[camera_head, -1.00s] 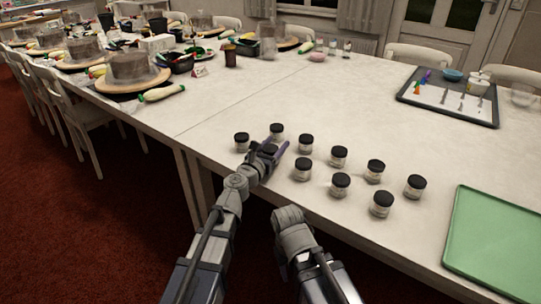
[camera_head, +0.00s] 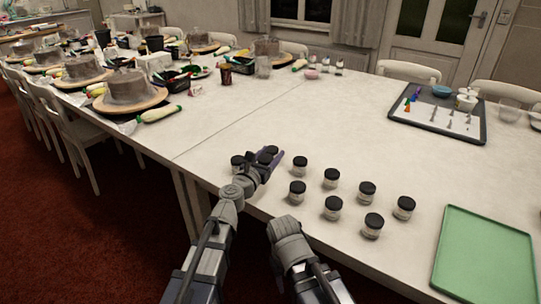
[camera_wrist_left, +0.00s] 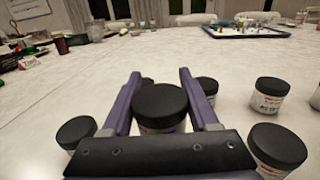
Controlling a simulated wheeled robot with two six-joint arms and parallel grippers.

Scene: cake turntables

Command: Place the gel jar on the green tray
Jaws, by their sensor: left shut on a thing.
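My left gripper (camera_head: 269,161) is shut on a gel jar with a black lid (camera_wrist_left: 160,106). That jar sits between the purple fingers in the left wrist view. In the head view the gripper partly hides it, and I cannot tell whether it touches the table. Several similar jars stand around it, such as one to the right (camera_head: 300,166) and one just left of the gripper (camera_head: 237,162). The green tray (camera_head: 485,262) lies at the right front of the table and looks empty.
The white table (camera_head: 330,125) has free room behind the jars and between them and the green tray. A dark tray with tools and cups (camera_head: 398,117) lies at the back right. Turntables with cakes (camera_head: 130,92) and other clutter line the left side.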

